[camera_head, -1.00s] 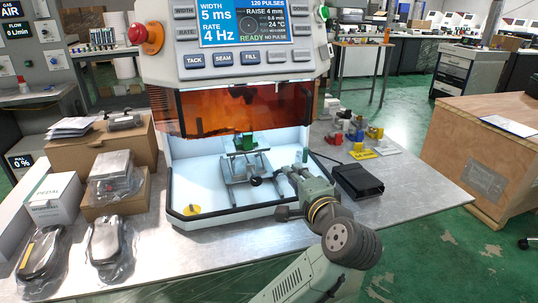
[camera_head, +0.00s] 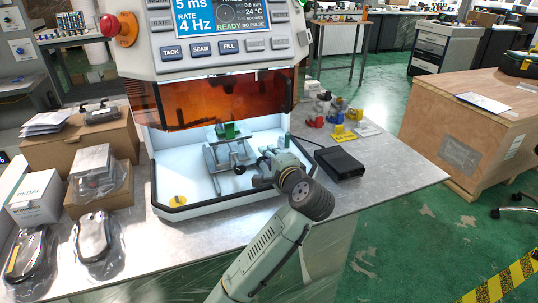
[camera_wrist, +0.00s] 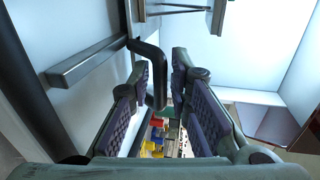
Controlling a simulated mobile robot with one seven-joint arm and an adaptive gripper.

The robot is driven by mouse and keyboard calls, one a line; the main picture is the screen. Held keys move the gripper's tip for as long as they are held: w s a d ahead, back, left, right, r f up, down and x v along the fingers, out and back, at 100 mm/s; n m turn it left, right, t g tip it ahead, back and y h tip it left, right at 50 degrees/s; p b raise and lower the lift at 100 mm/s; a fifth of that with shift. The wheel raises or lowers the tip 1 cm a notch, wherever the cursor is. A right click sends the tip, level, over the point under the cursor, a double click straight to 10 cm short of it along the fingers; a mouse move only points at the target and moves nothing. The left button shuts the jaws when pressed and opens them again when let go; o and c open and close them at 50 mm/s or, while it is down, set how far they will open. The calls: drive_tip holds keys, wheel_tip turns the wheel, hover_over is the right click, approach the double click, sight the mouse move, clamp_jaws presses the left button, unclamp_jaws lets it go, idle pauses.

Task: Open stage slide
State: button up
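The stage slide (camera_head: 214,172) is a metal rail frame inside the white chamber of the machine, with a green block (camera_head: 230,130) on top. A dark knob or handle end (camera_head: 239,169) shows at its front. My gripper (camera_head: 262,172) is at the right front of the chamber, just right of that knob. In the wrist view, my gripper (camera_wrist: 166,95) is open, with two purple-padded fingers. A black bent handle (camera_wrist: 152,62) extends between the fingers, nearer the left one. Whether it touches that pad I cannot tell. A dark grey bar (camera_wrist: 85,65) runs beside the handle.
The amber window (camera_head: 215,98) hangs above the chamber opening. A black chamber rim (camera_head: 225,203) runs along the front. A black box (camera_head: 340,163) and several coloured parts (camera_head: 338,115) lie on the table to the right. Cartons (camera_head: 80,145) stand at the left.

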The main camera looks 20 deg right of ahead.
drive_tip(key=shift+c, duration=0.2)
clamp_jaws()
idle(0.6)
